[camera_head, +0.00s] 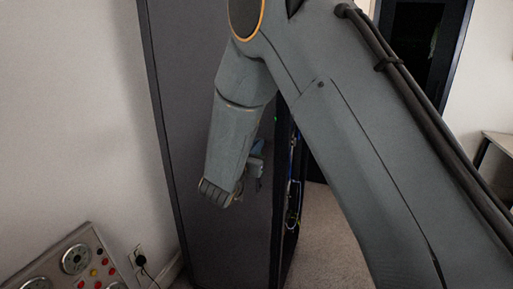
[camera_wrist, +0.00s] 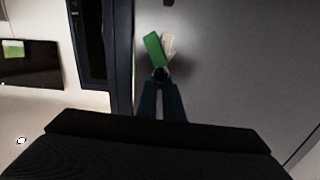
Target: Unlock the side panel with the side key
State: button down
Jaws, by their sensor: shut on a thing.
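The side panel is the broad dark grey face of a tall cabinet (camera_head: 190,90). It also fills the right of the wrist view (camera_wrist: 250,70). My gripper (camera_wrist: 161,82) is shut, its two dark fingers close together on the side key. The key's metal part is mostly hidden at the fingertips. A green tag (camera_wrist: 155,48) and a pale piece (camera_wrist: 169,46) show just beyond the tips, in front of the panel. A small dark spot, maybe a lock, is at the top edge of the wrist view (camera_wrist: 168,2). In the head view my gripper (camera_head: 257,168) is small and partly hidden beside the panel.
The cabinet's open edge with cables (camera_head: 294,180) is right of the panel. A control board with dials and buttons (camera_head: 75,262) stands at lower left, near a wall socket (camera_head: 139,258). A dark screen (camera_wrist: 30,64) shows at left in the wrist view.

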jog(key=m+b, duration=0.5)
jog(key=b, duration=0.1)
jog(key=m+b, duration=0.6)
jog(key=b, duration=0.1)
jog(key=m+b, duration=0.6)
jog(key=shift+d+f, duration=0.25)
jog(key=shift+s+m, duration=0.1)
jog(key=shift+m, duration=0.2)
jog(key=c, duration=1.9)
grip_release()
jog(key=shift+c, duration=0.2)
jog(key=shift+o, duration=0.2)
